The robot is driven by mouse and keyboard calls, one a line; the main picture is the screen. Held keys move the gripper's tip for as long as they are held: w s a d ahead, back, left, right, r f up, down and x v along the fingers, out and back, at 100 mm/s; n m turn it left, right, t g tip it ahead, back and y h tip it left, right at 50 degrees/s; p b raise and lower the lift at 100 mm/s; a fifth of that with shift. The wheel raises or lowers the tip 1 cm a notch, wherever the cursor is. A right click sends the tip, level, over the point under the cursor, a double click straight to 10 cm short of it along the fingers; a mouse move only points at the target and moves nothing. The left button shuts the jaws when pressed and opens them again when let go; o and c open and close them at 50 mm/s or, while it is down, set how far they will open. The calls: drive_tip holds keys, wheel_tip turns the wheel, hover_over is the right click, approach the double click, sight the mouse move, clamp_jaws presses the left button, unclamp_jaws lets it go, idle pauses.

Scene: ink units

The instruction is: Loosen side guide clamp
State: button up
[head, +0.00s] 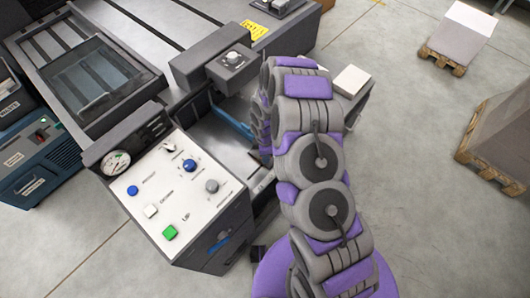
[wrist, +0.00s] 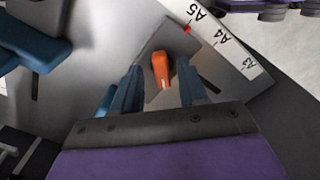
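The side guide clamp shows in the wrist view as an orange lever (wrist: 161,70) on a dark grey block (wrist: 172,38). The block sits beside a white scale strip (wrist: 216,42) marked A5, A4 and A3, with a small red mark near A5. My gripper (wrist: 158,88) is open, its two blue-grey fingers on either side of the lever's near end. I cannot tell whether either finger touches the lever. In the head view my purple and grey arm reaches down into the machine's tray and hides the clamp and the gripper's tips.
A control panel (head: 173,190) with a gauge, knobs and coloured buttons stands left of my arm. A grey box with a knob (head: 232,59) rises behind the tray. A blue machine (head: 38,150) is at far left. Pallets with paper stacks (head: 461,32) stand right, with open floor between.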

wheel_tip(320, 180, up, 17)
drive_tip(key=p, duration=0.3)
idle(0.4)
drive_tip(key=shift+r, duration=0.2)
drive_tip(key=s+d+r+m, duration=0.35)
drive_tip(key=s+r, duration=0.35)
drive_tip(key=r, duration=0.3)
drive_tip(key=s+d+r+m, duration=0.3)
drive_tip(key=s+r+m, duration=0.2)
drive_tip(key=s+r, duration=0.3)
drive_tip(key=s+d+r+m+g, duration=0.1)
drive_tip(key=s+r+m, duration=0.3)
drive_tip(key=s, duration=0.5)
drive_tip(key=s+d+r+m, duration=0.3)
drive_tip(key=s+r+m, duration=0.1)
drive_tip(key=s, duration=0.6)
drive_tip(key=shift+s+m+g, duration=0.15)
drive_tip(key=shift+m+g, duration=0.25)
drive_tip(key=shift+m, duration=0.45)
